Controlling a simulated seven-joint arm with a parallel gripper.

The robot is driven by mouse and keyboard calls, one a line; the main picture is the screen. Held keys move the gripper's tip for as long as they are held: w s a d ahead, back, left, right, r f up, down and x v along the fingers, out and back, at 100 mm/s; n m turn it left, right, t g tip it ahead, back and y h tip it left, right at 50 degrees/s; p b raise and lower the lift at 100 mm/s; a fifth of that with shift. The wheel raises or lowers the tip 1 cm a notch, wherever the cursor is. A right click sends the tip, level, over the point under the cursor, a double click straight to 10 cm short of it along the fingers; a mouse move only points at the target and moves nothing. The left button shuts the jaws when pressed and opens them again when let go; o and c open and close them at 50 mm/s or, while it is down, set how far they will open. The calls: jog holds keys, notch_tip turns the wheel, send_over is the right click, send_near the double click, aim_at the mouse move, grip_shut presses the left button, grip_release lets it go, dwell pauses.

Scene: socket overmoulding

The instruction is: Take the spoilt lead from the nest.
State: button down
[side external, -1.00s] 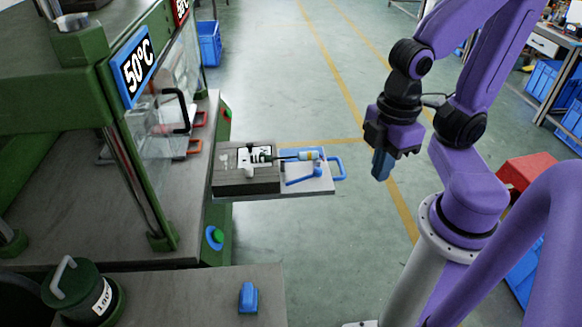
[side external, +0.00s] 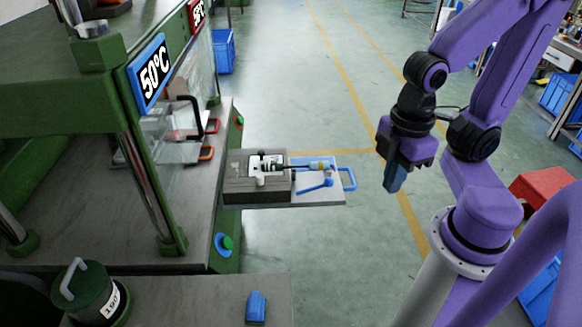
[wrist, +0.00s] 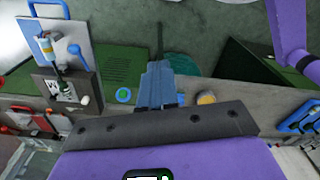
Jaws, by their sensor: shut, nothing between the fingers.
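The nest (side external: 257,190) is a dark grey block on a slide-out plate (side external: 330,197) that juts from the green press. My gripper (side external: 393,181) hangs in the air right of the plate, fingers down, clear of the lead. In the wrist view its blue fingers (wrist: 158,70) are together and empty. Whether the lead is spoilt cannot be told.
A blue lever (side external: 316,186) and a blue handle (side external: 348,178) are on the plate. A green canister (side external: 88,295) and a blue block (side external: 256,307) stand on the front bench. The press column (side external: 155,190) rises left of the nest. Open floor lies beyond the plate.

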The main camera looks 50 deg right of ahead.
jog(key=c, duration=0.8)
grip_release()
